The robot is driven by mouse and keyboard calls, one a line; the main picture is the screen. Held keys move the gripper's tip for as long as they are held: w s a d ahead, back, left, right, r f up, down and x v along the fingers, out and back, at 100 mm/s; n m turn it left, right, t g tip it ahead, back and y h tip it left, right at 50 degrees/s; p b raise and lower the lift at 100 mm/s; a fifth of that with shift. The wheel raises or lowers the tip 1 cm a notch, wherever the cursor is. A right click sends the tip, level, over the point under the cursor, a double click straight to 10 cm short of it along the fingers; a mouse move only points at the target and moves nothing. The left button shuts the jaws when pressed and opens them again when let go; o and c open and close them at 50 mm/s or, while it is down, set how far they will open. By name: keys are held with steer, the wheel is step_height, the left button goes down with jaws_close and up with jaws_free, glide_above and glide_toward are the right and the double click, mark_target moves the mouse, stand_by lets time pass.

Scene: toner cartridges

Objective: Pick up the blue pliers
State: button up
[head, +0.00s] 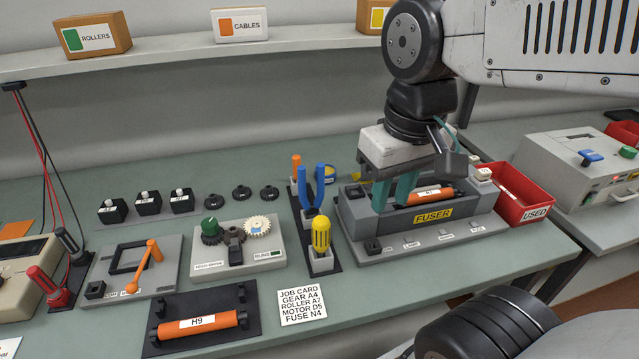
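The blue pliers (303,188) stand upright in a small holder on a dark tool strip in the middle of the bench, with two blue handles pointing up. Their jaws are hidden in the holder. My gripper (393,203) points down to the right of the pliers, apart from them and over the left part of the fuser unit. Its two teal fingers stand apart with nothing visible between them.
A yellow-handled screwdriver (321,234) stands in front of the pliers and an orange-handled tool (296,165) behind them on the same strip. The fuser unit (471,232) is close on the right, the gear drive plate (272,262) on the left. A red bin (524,208) stands farther right.

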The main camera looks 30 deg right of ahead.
steer(key=w, duration=1.1)
steer(key=g, duration=0.1)
glide_above(321, 191)
steer(key=f, duration=0.4)
steer(key=shift+d+f, duration=0.15)
steer(key=shift+d, duration=0.2)
steer(key=shift+w+f, duration=0.25)
steer(key=shift+f, duration=0.05)
steer(key=f, duration=0.7)
steer(key=shift+w+a+f, duration=0.15)
steer(key=shift+a+f, duration=0.05)
steer(key=shift+f, duration=0.05)
jaws_close()
